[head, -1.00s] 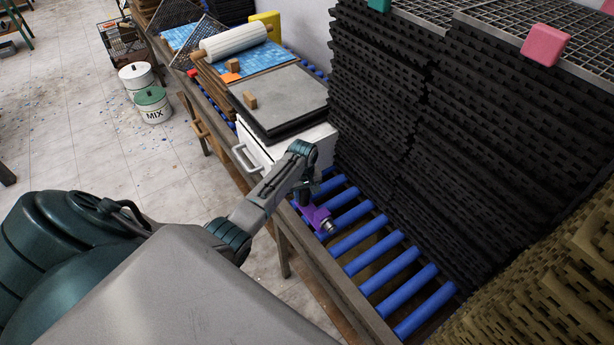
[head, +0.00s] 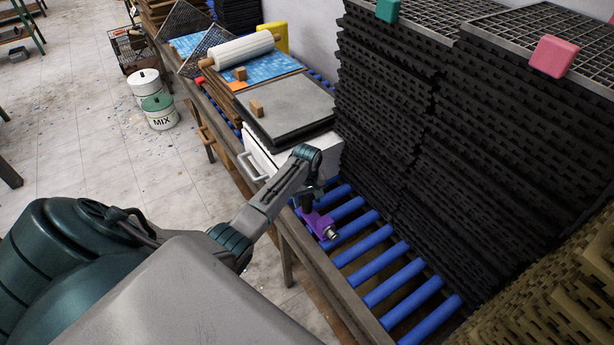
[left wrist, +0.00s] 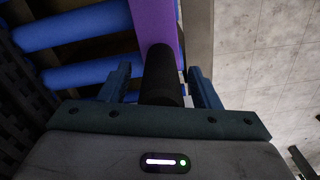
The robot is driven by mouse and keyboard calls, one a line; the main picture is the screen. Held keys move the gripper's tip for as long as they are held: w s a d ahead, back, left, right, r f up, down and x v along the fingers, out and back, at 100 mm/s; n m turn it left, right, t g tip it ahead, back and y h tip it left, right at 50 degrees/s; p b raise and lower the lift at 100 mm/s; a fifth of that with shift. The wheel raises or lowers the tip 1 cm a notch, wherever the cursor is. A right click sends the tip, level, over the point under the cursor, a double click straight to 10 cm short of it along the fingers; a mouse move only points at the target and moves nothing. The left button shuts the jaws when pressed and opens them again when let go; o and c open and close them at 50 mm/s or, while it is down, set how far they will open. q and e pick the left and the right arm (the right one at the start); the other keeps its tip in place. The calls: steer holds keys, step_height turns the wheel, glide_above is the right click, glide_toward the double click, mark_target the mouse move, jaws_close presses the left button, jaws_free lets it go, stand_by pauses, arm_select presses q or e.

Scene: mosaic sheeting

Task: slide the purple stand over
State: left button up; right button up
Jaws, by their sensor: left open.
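My left gripper (head: 309,201) is over the stand. Its fingers (left wrist: 161,86) are open on either side of the black post, with gaps beside it. My arm hides part of the stand in the head view. My right gripper is not in view.
Blue rollers (head: 390,277) lie bare nearer me. A tall stack of black sheets (head: 400,130) stands along the right side. The white drawer unit (head: 325,160) with a grey slab on top is close behind my arm. A wooden rail edges the left.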

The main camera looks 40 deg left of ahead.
arm_select(q)
step_height(320, 180, up, 9)
steer(key=shift+f+b, duration=0.1)
steer(key=shift+b, duration=0.95)
steer(key=shift+r, duration=0.4)
steer(key=shift+s, duration=0.1)
